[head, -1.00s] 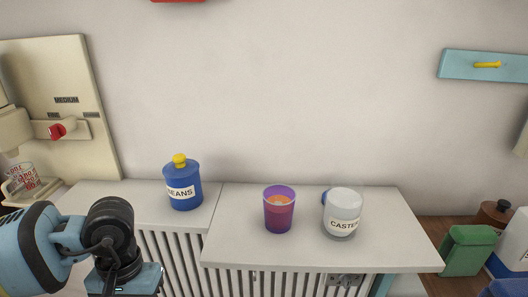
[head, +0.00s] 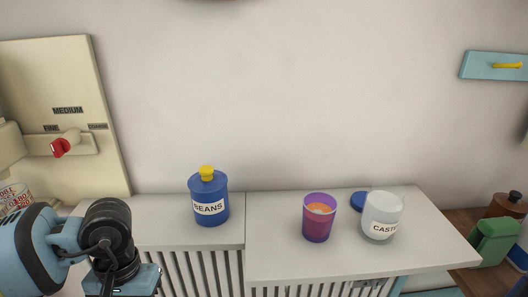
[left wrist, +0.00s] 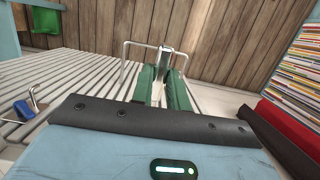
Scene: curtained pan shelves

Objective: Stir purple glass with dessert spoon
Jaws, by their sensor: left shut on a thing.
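The purple glass (head: 318,226) stands upright on the white worktop (head: 285,262), with orange contents near its rim. It is between the blue beans jar and the castor jar. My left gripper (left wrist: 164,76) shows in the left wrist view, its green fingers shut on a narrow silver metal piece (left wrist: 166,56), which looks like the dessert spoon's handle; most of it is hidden. In the head view my left arm is low at the left, well apart from the glass, and its fingers are out of frame. My right gripper is not in view.
A blue beans jar (head: 209,201) with a yellow knob stands left of the glass. A clear castor jar (head: 382,218) stands close on its right, with a blue lid (head: 360,201) behind. A cream machine (head: 75,100) and a printed mug (head: 14,196) are far left.

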